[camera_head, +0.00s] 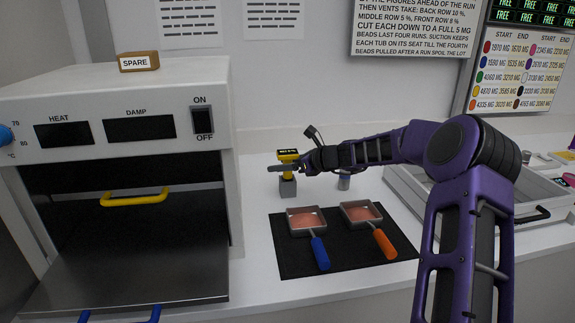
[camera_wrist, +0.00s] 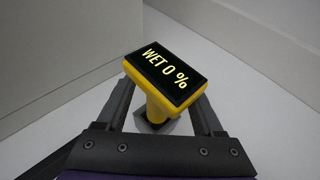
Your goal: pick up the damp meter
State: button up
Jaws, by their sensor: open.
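The damp meter (camera_head: 288,156) is yellow with a black display on top and stands upright in a small grey block (camera_head: 288,187) on the white counter, right of the oven. In the wrist view the damp meter (camera_wrist: 166,72) reads "WET 0 %". My gripper (camera_head: 285,168) is at the meter, with its fingers open on either side of the yellow body. In the wrist view my gripper (camera_wrist: 165,98) shows one finger left and one right of the meter. I cannot tell whether either finger touches it. The meter's lower part is mostly hidden.
A black mat (camera_head: 345,258) in front holds a blue-handled pan (camera_head: 319,252) and an orange-handled pan (camera_head: 383,243). The oven (camera_head: 120,90) stands close at left. A small grey jar (camera_head: 344,182) is behind my arm.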

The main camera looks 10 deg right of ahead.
jog(key=shift+w+a+f, duration=0.25)
jog(key=shift+w+a, duration=0.15)
grip_shut()
